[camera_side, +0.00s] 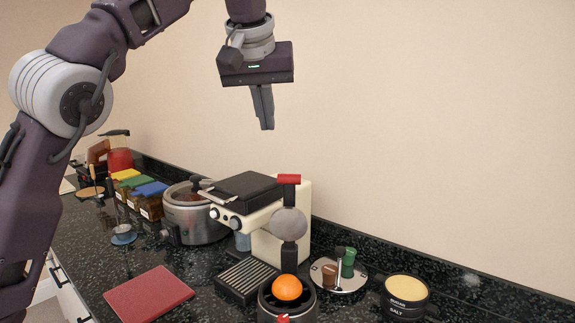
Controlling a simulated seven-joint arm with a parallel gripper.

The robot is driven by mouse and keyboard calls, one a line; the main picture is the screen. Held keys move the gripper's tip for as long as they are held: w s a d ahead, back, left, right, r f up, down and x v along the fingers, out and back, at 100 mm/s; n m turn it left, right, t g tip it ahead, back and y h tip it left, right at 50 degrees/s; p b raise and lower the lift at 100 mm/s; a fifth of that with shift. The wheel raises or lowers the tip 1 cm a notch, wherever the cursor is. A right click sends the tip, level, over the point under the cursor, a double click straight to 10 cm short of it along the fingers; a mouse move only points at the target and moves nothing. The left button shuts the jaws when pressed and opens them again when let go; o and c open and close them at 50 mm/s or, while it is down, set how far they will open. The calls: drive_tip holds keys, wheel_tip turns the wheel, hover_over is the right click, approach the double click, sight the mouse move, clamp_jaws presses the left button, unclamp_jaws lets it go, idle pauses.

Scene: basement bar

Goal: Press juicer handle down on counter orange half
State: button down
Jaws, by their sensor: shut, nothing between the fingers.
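The orange half (287,288) sits in a dark round bowl (305,308) at the bottom centre of the side view. Behind it rises a dark post (289,257) with a grey rounded disc (289,223), which look like parts of the juicer. A red grip (289,179) shows at the top, above the disc, and appears to be the raised juicer handle. My gripper (264,120) is shut and empty, pointing down. It hangs above and slightly left of the red grip in the picture, apart from it.
A cream machine with a black top (245,187) stands just behind the juicer. A red mat (149,293) lies at left. A silver pot (190,219), a round tray with small cups (345,286) and a salt bowl (405,305) stand around. The air around my gripper is clear.

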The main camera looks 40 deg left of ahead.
drive_tip(key=shift+y, duration=0.6)
drive_tip(key=w+f, duration=0.1)
drive_tip(key=f, duration=0.2)
drive_tip(key=w+d+f, duration=0.1)
drive_tip(key=f, duration=0.2)
drive_tip(key=w+d+f, duration=0.1)
drive_tip(key=f, duration=0.2)
drive_tip(key=shift+d+f, duration=0.1)
drive_tip(key=shift+d, duration=0.1)
